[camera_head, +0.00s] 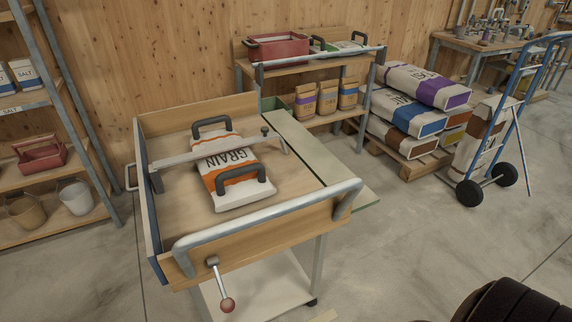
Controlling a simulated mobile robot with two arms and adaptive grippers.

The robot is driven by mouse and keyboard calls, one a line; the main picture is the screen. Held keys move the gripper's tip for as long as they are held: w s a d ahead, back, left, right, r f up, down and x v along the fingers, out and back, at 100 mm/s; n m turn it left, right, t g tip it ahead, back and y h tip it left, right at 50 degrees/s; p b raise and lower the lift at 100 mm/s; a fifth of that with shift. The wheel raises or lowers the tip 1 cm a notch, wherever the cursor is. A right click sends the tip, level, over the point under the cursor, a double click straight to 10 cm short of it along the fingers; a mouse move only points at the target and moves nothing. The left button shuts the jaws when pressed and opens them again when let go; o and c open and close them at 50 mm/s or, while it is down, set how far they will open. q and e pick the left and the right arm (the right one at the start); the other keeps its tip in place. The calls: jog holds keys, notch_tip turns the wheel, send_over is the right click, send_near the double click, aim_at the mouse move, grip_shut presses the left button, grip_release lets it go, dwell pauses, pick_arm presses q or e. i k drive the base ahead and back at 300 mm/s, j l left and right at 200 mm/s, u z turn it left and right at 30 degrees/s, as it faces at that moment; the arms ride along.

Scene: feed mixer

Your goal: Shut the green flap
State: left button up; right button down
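The green flap (298,142) is a long, pale green-edged panel along the right side of a wooden tray-topped cart (190,255). It lies roughly flat and sticks out past the tray's right side, so it looks open. Its near end passes behind a grey metal rail (270,215), and a corner shows to the right of the rail. A grain bag (225,160) with dark handles lies in the tray, left of the flap and under a metal crossbar. Neither of my grippers can be made out.
A lever with a red-brown knob (227,305) hangs at the cart's front. A bench (310,60) with a red toolbox stands behind. Stacked sacks (415,110) and a blue hand truck (505,130) are to the right. Bare floor lies right of the cart. A dark rounded shape fills the lower right corner.

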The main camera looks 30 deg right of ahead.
aim_at(328, 169)
jog(key=l+u, duration=0.25)
jog(key=l, duration=0.15)
jog(key=l+u, duration=0.25)
jog(key=l, duration=0.15)
jog(key=k+l+u, duration=0.1)
jog(key=l+u, duration=0.15)
jog(key=l, duration=0.15)
jog(key=k+l+u, duration=0.15)
jog(key=l+u, duration=0.15)
jog(key=k+l+u, duration=0.25)
jog(key=l, duration=0.2)
jog(key=i+l, duration=0.05)
jog(key=i, duration=0.05)
